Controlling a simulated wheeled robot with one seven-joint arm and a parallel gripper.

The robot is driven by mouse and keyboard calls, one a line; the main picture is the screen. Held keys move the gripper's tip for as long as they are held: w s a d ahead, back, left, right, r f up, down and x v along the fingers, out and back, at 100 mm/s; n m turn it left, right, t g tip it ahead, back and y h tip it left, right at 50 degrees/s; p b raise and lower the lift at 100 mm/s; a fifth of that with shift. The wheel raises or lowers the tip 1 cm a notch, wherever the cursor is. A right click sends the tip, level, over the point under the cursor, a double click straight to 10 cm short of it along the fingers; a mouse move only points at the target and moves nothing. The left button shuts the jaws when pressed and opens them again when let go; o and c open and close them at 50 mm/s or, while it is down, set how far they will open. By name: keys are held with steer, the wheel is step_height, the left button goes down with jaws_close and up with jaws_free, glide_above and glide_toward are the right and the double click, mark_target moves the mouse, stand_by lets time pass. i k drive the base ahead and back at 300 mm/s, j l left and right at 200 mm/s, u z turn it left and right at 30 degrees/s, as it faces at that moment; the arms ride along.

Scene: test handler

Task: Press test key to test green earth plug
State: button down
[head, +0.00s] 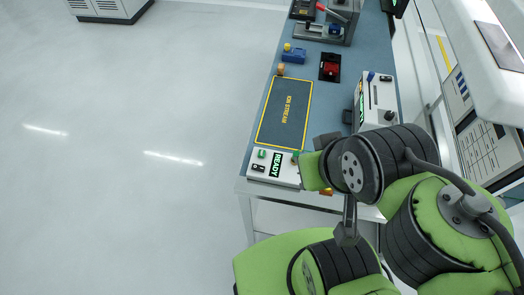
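A white test box (284,183) with a green display reading READY (275,165) sits at the near left end of the bench. A round green button or plug (262,154) and a dark switch (258,168) are on its left part. A small green piece (295,158) shows on its right part, beside my arm; I cannot tell which green piece is the earth plug or which control is the test key. My green arm with dark joints reaches over the box's right side and hides part of it. I cannot make out my gripper or its fingers.
The blue bench top (345,50) holds a dark mat with yellow lettering (285,110). Beyond are a blue block (293,56), a red-and-black part (329,67) and a fixture with a red handle (325,22). A white unit (378,95) stands right.

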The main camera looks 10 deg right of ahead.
mark_target(261, 153)
steer(key=k+j+z, duration=0.15)
steer(key=j, duration=0.25)
steer(key=k+j+z, duration=0.15)
steer(key=j, duration=0.2)
steer(key=i+j+z, duration=0.2)
steer(key=j+z, duration=0.25)
steer(key=j, duration=0.5)
steer(key=j+z, duration=0.5)
steer(key=j, duration=0.5)
steer(key=i+j+z, duration=0.25)
steer(key=i+j, duration=0.2)
steer(key=i, duration=0.05)
